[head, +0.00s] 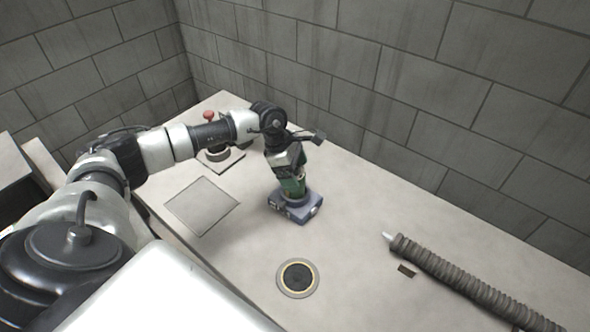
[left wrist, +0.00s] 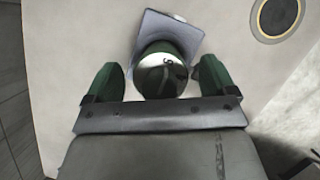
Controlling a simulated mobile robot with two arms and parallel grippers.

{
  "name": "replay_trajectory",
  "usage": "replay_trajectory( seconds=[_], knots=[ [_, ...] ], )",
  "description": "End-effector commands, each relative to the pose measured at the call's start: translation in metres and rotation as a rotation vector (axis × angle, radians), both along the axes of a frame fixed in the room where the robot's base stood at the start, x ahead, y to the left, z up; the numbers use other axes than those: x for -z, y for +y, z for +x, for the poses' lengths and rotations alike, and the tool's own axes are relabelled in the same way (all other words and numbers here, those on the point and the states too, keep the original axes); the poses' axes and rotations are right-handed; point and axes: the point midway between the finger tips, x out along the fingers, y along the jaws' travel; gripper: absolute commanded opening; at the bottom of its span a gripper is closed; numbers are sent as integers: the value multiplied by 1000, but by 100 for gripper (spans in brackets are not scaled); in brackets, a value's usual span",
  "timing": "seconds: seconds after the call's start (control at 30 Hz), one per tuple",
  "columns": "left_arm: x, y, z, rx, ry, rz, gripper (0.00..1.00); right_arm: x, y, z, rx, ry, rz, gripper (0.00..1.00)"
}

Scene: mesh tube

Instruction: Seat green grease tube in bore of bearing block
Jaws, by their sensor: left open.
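The blue-grey bearing block (head: 305,212) stands on the pale bench and shows as a plate in the left wrist view (left wrist: 188,36). The green grease tube (left wrist: 160,49) stands at the block, its whitish end with a dark mark facing the wrist camera. The tube covers the bore, so I cannot tell how deep it sits. My left gripper (left wrist: 158,70) is open, with one green-dark finger on each side of the tube and visible gaps to both. In the head view my left gripper (head: 291,178) is right above the block and largely hides the tube. My right gripper is not in view.
A flat grey square plate (head: 202,205) lies left of the block. A round ring with a dark centre (head: 298,278) lies in front. A ribbed hose (head: 470,285) lies at the right. A red knob (head: 209,116) stands behind my arm. Block walls bound the bench's back.

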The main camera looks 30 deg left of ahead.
Motion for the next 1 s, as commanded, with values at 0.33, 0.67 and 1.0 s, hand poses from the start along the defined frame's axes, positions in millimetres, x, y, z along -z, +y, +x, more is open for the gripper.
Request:
replay_trajectory(
  seconds=[0.33,0.67,1.0],
  knots=[
    [-54,22,-8,-1,-5,2,86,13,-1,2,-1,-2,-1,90],
    [-105,40,-15,0,-2,1,86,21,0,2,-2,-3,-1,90],
    [-112,43,-17,1,1,0,86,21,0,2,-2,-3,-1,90]
  ],
)
